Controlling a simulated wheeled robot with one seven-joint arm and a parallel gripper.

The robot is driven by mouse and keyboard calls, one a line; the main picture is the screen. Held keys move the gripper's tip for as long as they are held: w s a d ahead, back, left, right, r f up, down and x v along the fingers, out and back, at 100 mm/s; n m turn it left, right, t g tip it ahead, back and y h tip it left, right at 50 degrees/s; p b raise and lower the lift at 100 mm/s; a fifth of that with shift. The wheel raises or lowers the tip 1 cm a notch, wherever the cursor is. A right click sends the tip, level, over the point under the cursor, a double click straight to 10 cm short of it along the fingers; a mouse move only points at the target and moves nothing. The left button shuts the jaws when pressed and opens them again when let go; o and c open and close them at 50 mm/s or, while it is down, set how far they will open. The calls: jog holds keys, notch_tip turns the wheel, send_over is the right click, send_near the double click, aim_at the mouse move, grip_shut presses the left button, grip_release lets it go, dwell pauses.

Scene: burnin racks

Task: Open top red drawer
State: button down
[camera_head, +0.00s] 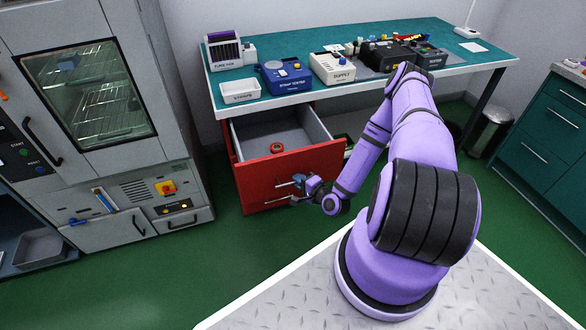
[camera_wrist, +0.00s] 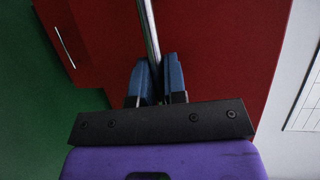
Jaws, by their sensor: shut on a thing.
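The top red drawer (camera_head: 284,170) sits under the teal-topped bench and stands pulled out, its grey inside showing. A small red ring-shaped thing (camera_head: 277,148) shows at the drawer's front. My gripper (camera_head: 299,187) is at the drawer's front face, on the handle. In the wrist view my gripper's blue fingers (camera_wrist: 158,78) are closed around the metal bar handle (camera_wrist: 149,35), with the red drawer front (camera_wrist: 215,50) behind. A lower red front with its own handle (camera_wrist: 66,46) shows at the left there.
The bench top (camera_head: 330,102) holds several devices and a white tray (camera_head: 240,91). A grey oven cabinet (camera_head: 95,110) stands close at the left. Green cabinets (camera_head: 548,140) and a bin (camera_head: 489,131) are at the right. Green floor (camera_head: 185,275) is clear in front of the oven.

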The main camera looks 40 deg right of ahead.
jog(key=s+a, duration=0.2)
jog(key=s, duration=0.5)
jog(key=c, duration=1.2)
grip_release()
